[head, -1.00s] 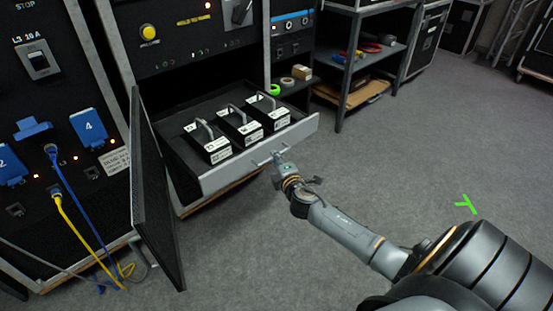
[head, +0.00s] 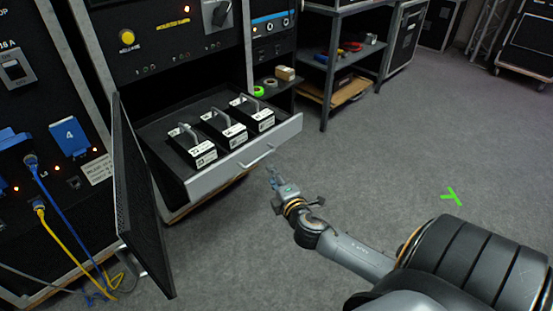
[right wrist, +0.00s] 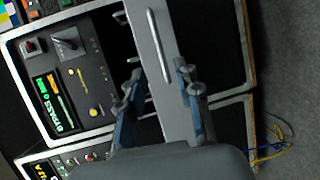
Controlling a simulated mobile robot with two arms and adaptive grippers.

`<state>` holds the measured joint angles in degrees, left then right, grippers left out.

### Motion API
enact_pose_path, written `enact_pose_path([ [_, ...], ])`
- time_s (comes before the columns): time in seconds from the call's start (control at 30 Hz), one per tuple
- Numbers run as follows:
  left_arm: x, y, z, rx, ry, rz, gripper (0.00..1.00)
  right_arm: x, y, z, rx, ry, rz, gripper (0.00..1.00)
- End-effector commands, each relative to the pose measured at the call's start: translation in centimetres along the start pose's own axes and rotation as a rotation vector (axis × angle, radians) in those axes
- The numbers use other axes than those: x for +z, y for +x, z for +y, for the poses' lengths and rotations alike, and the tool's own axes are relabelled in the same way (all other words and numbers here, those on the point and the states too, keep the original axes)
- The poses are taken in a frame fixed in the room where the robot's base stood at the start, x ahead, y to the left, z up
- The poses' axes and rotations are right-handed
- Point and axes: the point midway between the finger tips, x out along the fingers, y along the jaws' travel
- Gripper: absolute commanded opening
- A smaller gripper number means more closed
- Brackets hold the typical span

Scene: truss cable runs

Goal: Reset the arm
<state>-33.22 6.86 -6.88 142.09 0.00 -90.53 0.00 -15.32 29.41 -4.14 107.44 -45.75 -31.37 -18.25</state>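My right gripper (head: 275,180) is in front of the open drawer (head: 215,180), apart from its handle (head: 257,160). In the right wrist view the two fingers (right wrist: 160,88) stand apart with nothing between them touching; the drawer front (right wrist: 165,60) and its handle (right wrist: 158,45) show beyond. The drawer is pulled out and holds three black modules with grey handles and white labels: a left one (head: 199,156), a middle one (head: 226,138) and a right one (head: 256,121). My left gripper is not in view.
An open mesh door (head: 145,205) stands left of the drawer. Blue and yellow cables (head: 62,235) hang from the left rack. A shelf unit (head: 340,60) stands at the back. The grey floor (head: 390,150) to the right is clear, with a green tape mark (head: 452,196).

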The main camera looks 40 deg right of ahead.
Motion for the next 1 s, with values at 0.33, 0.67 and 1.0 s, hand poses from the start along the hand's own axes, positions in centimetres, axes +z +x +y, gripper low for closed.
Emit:
enact_pose_path([
  [0.33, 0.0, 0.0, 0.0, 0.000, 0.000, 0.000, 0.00, 0.0, -2.0, 0.0, 0.001, -0.001, 0.000, 0.34],
  [0.67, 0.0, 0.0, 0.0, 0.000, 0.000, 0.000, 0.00, 0.0, -2.0, 0.0, 0.001, -0.001, 0.000, 0.34],
  [1.0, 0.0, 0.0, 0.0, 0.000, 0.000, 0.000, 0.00, -0.7, -5.2, -2.5, -0.140, 0.267, -0.099, 0.34],
])
